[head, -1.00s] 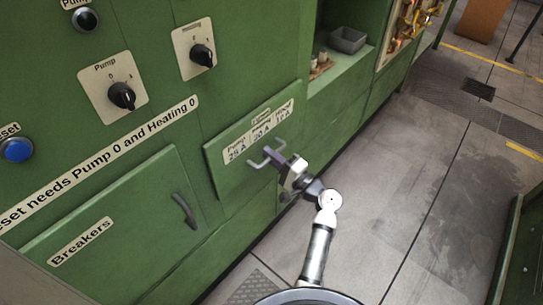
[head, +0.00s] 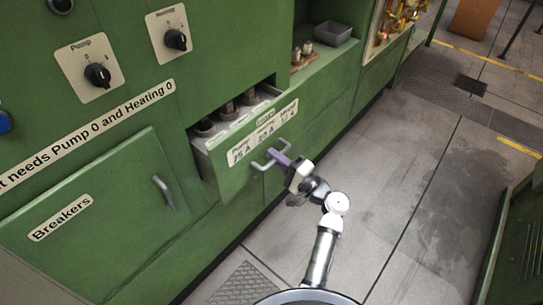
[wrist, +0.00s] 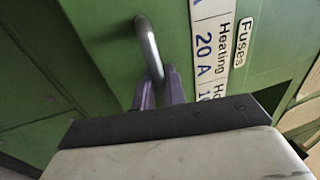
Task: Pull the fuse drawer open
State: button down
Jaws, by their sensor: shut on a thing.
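The green fuse drawer (head: 233,172) is partly pulled out of the cabinet in the head view. Its label strip reads Pump 25 A, Heating 20 A and a third entry. Several dark round fuses (head: 228,109) show inside it. My gripper (head: 277,159) is shut on the drawer's grey U-shaped handle (head: 257,166). In the wrist view the purple fingers (wrist: 160,90) are closed around the handle bar (wrist: 149,46), close to the drawer front (wrist: 105,50). Part of the handle is hidden behind the fingers.
The Breakers door (head: 100,215) with its handle is shut at the left. Pump (head: 97,75) and Heating (head: 175,39) knobs are above. A grey bin (head: 333,34) sits in a recess. The grey floor (head: 380,190) to the right is clear.

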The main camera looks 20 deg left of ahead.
jog(key=r+v, duration=0.2)
jog(key=v, duration=0.8)
jog(key=shift+s+d, duration=0.2)
jog(key=shift+d, duration=0.35)
jog(key=shift+f, duration=0.1)
jog(key=c, duration=1.5)
grip_release()
jog(key=shift+c, duration=0.2)
jog(key=shift+b, duration=0.3)
jog(key=b+v, duration=0.3)
jog(key=v, duration=1)
jog(key=shift+d, duration=0.4)
jog(key=shift+s, duration=0.15)
